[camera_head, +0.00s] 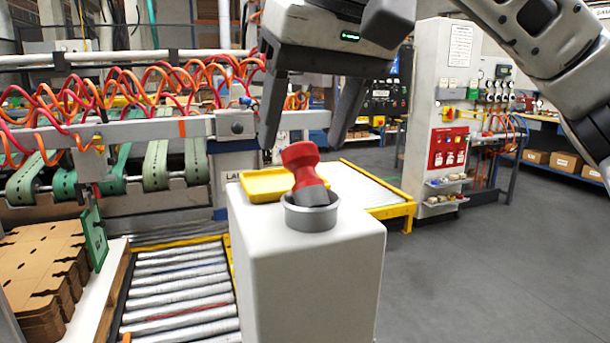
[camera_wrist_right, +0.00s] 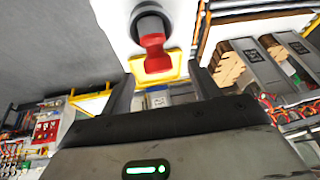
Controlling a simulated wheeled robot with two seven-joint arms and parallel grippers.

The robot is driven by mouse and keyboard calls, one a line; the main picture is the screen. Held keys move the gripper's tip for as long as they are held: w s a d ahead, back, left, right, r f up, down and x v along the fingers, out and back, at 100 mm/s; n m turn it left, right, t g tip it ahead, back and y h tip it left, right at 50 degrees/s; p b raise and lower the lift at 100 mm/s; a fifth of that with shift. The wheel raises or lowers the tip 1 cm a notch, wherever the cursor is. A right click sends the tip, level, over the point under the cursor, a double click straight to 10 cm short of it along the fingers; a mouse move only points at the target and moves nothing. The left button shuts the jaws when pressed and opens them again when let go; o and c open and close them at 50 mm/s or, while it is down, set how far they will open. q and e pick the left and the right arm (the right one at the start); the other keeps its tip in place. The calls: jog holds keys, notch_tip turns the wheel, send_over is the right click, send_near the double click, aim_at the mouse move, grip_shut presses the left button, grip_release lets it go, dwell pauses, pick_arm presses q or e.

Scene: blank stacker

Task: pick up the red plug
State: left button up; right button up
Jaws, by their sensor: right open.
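The red plug (camera_head: 302,163) has a red knobbed handle and a dark grey lower end. It leans in a round grey ring-shaped socket (camera_head: 311,214) on top of a white pedestal (camera_head: 305,275), tilted with its head to the left. My right gripper (camera_head: 305,142) is open, with its fingers pointing down above and around the plug's head, apparently not touching it. In the right wrist view the red plug (camera_wrist_right: 154,50) shows between and beyond the open fingers, with the grey socket (camera_wrist_right: 150,24) behind it. My left gripper is not in view.
A yellow tray (camera_head: 262,187) sits on the pedestal, beside the plug at its back left. A roller conveyor (camera_head: 180,290) and stacked cardboard blanks (camera_head: 40,270) stand at the left. A control cabinet (camera_head: 440,110) stands behind at the right. The floor (camera_head: 490,270) at the right is clear.

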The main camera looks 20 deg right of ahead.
aim_at(304, 141)
jog(key=x, duration=0.4)
jog(key=shift+w+d+f, duration=0.1)
jog(key=shift+w+f, duration=0.05)
jog(key=shift+f, duration=0.05)
jog(key=c, duration=1.1)
jog(key=shift+c, duration=0.3)
jog(key=shift+r, duration=0.2)
